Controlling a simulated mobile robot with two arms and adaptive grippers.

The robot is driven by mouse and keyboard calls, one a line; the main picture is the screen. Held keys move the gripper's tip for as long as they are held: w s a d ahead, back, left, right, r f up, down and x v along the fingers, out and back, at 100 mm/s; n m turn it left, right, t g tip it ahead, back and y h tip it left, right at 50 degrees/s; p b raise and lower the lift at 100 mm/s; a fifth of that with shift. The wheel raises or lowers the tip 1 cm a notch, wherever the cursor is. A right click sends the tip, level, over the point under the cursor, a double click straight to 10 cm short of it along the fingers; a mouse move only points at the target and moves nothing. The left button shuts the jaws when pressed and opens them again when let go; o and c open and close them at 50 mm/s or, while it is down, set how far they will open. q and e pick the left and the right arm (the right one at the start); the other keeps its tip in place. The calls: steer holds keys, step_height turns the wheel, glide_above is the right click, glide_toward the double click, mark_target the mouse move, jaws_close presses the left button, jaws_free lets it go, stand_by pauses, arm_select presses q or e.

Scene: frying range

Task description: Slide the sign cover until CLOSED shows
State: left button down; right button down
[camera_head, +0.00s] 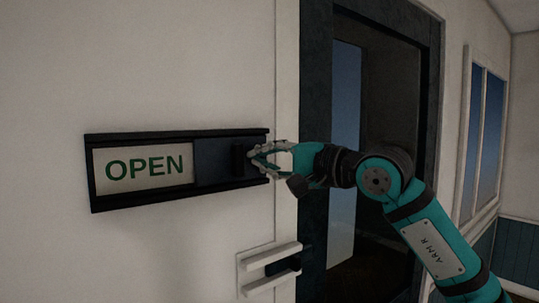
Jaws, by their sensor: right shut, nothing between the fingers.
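The sign (143,168) is a long dark frame on the white wall, with OPEN showing in green letters on its left half. The dark sliding cover (212,162) is over the right half and has a raised upright handle (238,161) near its right side. My right gripper (252,158) is shut and empty, its fingertips at the right side of the handle. I cannot tell whether they touch it. No CLOSED lettering shows. My left gripper is not in view.
Below the sign is a small white wall holder (268,268) with a dark piece at its right end. A dark-framed doorway (315,110) stands to the right, behind my right arm. A window (484,135) is farther right. The wall left of the sign is clear.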

steer(key=s+a+b, duration=0.3)
steer(key=a, duration=0.1)
steer(key=s+a+b, duration=0.2)
steer(key=s+a, duration=0.1)
steer(key=a, duration=0.1)
steer(key=s+a+b, duration=0.3)
steer(key=a, duration=0.1)
steer(key=shift+a+f+b, duration=0.15)
steer(key=shift+a+b, duration=0.05)
steer(key=shift+b, duration=0.15)
steer(key=shift+s+a, duration=0.35)
steer(key=shift+a, duration=0.1)
steer(key=shift+w+d, duration=0.1)
steer(key=shift+d, duration=0.05)
